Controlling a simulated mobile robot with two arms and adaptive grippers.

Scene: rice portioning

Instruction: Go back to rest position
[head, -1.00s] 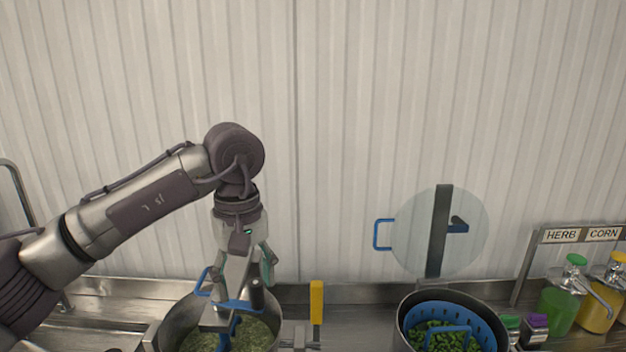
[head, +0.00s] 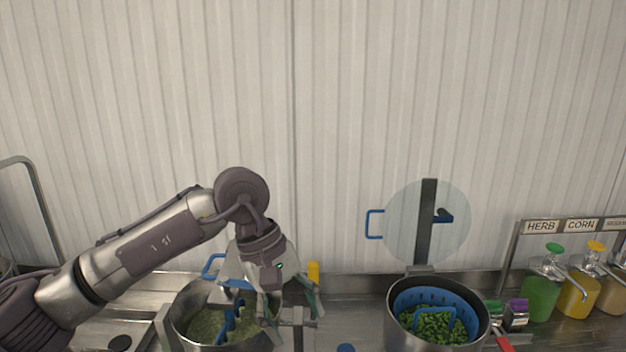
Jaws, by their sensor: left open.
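My left arm comes in from the left, and its left gripper (head: 290,306) points down at the right rim of the left pot (head: 180,318). The gripper is open, with its fingers apart and no object seen between them. The pot holds a pale green grainy mass (head: 205,324), and a blue-handled tool (head: 214,266) stands in it, partly hidden by the gripper. My right gripper is out of view.
A right pot (head: 480,325) holds a blue perforated basket (head: 408,302) with green pieces. A clear round lid (head: 405,225) stands upright behind it. Pump bottles, green (head: 541,298) and yellow (head: 577,300), stand at the right. A ribbed wall closes the back.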

